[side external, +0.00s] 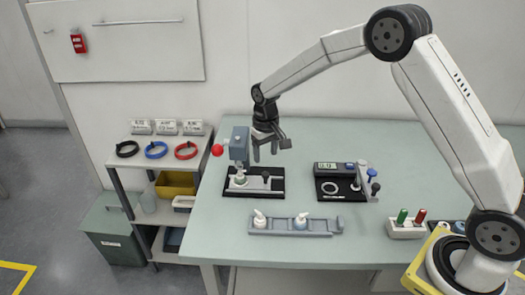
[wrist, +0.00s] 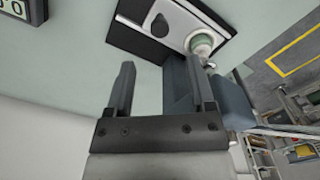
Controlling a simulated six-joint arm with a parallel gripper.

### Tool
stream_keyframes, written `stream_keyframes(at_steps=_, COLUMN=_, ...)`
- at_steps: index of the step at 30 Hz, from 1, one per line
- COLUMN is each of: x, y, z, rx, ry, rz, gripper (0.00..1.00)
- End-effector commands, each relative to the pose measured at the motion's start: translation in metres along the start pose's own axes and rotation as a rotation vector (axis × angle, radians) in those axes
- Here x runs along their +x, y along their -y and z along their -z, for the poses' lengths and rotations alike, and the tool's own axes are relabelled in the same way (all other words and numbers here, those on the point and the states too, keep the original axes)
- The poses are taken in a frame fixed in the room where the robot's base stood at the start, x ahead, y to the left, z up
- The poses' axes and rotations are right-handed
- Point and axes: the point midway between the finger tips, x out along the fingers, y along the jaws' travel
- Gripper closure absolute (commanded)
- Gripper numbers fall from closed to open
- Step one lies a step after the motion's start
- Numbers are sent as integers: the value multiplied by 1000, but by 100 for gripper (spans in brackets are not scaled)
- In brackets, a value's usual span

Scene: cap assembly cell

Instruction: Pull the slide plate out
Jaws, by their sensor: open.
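The slide plate appears to be the light metal plate (side external: 254,184) on the black base (side external: 228,194) of a small press, with a dark knob (side external: 266,176) at its right. The press has a blue-grey head (side external: 239,140) and a red ball (side external: 217,150) at its left. In the wrist view the metal plate (wrist: 178,14) shows at the top, with a white and green round part (wrist: 203,42) at its right. My gripper (side external: 266,153) is open and empty, above and just right of the press head. Its fingers (wrist: 159,78) show apart in the wrist view, clear of the plate.
A grey rail (side external: 268,228) with two white bottle-like parts lies in front. A black fixture with a display (side external: 333,170) stands to the right, and a block with green and red pieces (side external: 406,230) is farther right. A shelf with coloured rings (side external: 157,150) stands left of the table.

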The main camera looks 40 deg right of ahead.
Motion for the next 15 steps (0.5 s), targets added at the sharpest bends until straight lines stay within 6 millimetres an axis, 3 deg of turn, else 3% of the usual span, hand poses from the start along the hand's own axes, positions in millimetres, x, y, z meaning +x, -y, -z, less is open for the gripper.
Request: stream_keyframes(at_steps=15, x=59, y=0, z=-1, rx=0, ry=1, rz=0, gripper=30)
